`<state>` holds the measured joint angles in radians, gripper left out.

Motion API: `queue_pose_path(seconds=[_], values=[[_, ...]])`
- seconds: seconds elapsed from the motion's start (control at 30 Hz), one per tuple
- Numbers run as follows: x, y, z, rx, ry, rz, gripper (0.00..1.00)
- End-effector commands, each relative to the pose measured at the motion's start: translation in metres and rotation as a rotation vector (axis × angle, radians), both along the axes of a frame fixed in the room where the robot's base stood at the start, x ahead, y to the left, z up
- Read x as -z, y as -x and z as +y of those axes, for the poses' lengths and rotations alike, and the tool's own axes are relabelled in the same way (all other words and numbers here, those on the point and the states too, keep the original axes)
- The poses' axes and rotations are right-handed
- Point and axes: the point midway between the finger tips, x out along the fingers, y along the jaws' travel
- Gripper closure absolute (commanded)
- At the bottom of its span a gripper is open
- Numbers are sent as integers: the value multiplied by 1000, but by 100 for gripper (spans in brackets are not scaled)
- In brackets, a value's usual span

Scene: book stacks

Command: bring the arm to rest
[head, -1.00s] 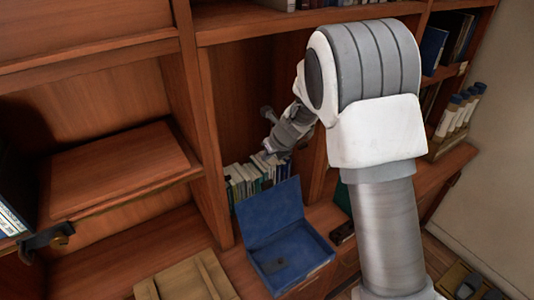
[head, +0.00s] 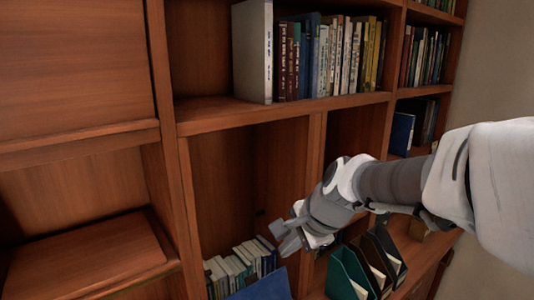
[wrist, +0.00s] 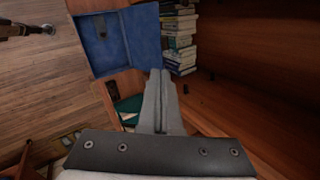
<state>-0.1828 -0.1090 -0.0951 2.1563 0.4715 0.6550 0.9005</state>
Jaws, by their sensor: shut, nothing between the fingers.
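My gripper (head: 290,236) is in the lower middle of the head view, at the end of my grey and white arm, which reaches in from the right. It is in front of the lower shelf opening, above and near a row of books. In the wrist view my gripper (wrist: 161,75) points away from the camera with its two fingers together. Nothing shows between them. No held object is visible.
A row of books (head: 235,268) and a blue box (head: 262,289) lie below my gripper; the open blue box (wrist: 118,38) shows in the wrist view. File holders (head: 348,275) stand to the right. Upper-shelf books (head: 335,58) are above. Shelf uprights (head: 315,150) flank the opening.

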Motion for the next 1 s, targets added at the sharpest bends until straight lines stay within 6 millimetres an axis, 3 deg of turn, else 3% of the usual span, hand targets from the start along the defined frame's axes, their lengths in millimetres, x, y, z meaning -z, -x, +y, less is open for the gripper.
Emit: queue_pose_path(seconds=[0.2,0.5,0.7,1.0], values=[[-5,69,-35,-340,267,-133,100],[9,152,-80,-759,652,-220,100],[18,178,-96,-903,789,-220,100],[19,182,-99,-930,813,-217,100]])
